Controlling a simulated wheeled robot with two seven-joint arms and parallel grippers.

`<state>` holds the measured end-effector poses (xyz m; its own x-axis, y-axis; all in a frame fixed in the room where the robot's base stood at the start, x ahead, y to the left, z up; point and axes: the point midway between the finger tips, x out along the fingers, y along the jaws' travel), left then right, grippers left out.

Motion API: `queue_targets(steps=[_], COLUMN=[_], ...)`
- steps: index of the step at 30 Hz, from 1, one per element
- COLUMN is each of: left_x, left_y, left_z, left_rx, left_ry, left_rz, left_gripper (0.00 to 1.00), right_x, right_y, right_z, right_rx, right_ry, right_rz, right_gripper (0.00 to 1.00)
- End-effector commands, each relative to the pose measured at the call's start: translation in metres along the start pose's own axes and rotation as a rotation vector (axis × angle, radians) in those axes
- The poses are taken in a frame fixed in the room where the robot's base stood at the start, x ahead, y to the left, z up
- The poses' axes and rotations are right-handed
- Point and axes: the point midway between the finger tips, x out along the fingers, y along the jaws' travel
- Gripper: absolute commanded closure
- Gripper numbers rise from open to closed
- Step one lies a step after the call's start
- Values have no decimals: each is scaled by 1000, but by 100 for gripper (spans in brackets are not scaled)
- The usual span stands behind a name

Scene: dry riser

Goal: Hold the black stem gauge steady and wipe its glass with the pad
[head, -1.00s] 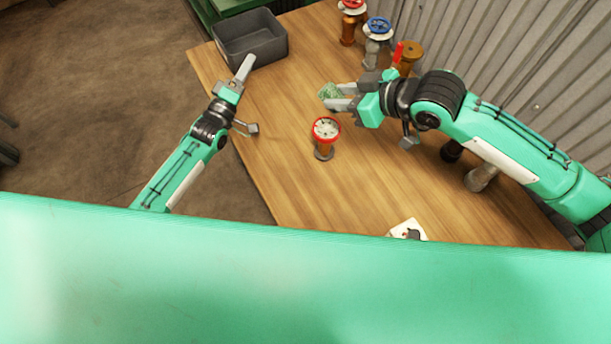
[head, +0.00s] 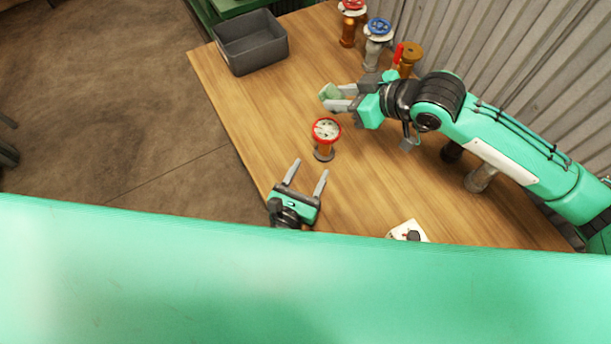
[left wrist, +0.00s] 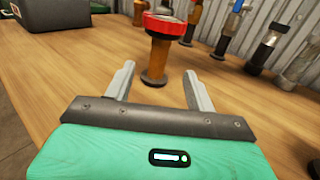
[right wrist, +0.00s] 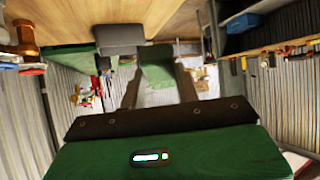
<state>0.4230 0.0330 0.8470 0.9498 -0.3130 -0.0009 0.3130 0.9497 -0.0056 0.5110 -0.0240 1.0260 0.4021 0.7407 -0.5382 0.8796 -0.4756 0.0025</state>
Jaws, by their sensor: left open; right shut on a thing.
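A gauge (head: 326,131) with a red rim and a pale dial stands upright on the table. Its stem looks orange-brown, not black, above a dark round foot; it also shows in the left wrist view (left wrist: 157,50). My left gripper (head: 309,168) is open and empty, just below the gauge in the head view, its fingers pointing toward the stem without enclosing it. My right gripper (head: 337,98) is shut on a green pad (head: 329,91), above and beyond the gauge, apart from it. The pad also shows between the fingers in the right wrist view (right wrist: 157,72).
A grey bin (head: 250,55) stands at the table's far left. Valves with red (head: 352,6) and blue (head: 379,27) handwheels and a brass fitting (head: 408,57) line the corrugated wall. The table between bin and gauge is clear.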

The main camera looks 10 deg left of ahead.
Motion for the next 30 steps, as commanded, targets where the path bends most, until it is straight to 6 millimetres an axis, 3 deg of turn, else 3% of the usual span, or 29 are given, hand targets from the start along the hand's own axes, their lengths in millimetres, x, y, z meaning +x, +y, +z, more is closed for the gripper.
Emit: queue_targets(steps=[9, 15, 21, 30], left_x=[62, 92, 105, 107], left_y=[0, 1, 1, 1], left_z=[1, 1, 0, 0], left_rx=[1, 4, 5, 6], left_ry=[-3, -2, -1, -1], left_rz=[2, 1, 0, 0], left_gripper=[45, 45, 45, 45], right_x=[0, 0, 0, 0], right_y=[0, 0, 0, 0], right_z=[0, 0, 0, 0], right_rx=[0, 0, 0, 0], right_ry=[0, 0, 0, 0], right_rz=[0, 0, 0, 0], right_gripper=[86, 86, 86, 86])
